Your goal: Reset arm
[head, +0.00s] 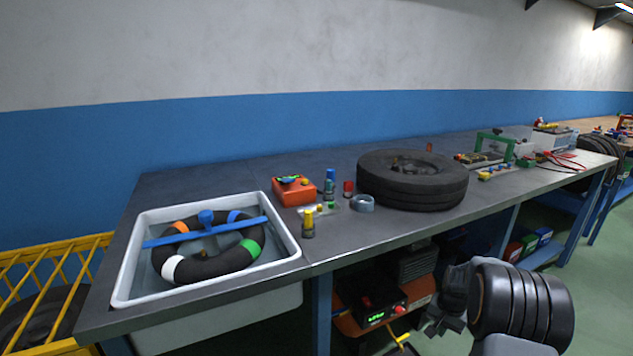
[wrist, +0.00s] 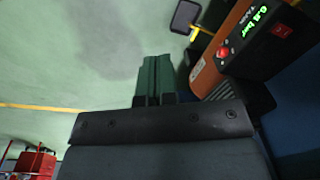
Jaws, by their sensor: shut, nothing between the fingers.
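My gripper (head: 432,322) hangs low at the right of the head view, in front of the workbench (head: 420,226) and below its top. In the wrist view its two fingers (wrist: 154,72) lie together, shut with nothing between them. My dark ringed arm shows just right of it in the head view. The gripper is apart from the things on the bench. The wrist view shows green floor beyond the fingers.
Under the bench, close to my gripper, is a compressor-like unit with a green display (head: 375,318), also in the wrist view (wrist: 243,40). A white basin (head: 285,262) holding a tube is sunk in the bench. A tyre (head: 410,185) lies on top. Floor (head: 590,270) is clear at right.

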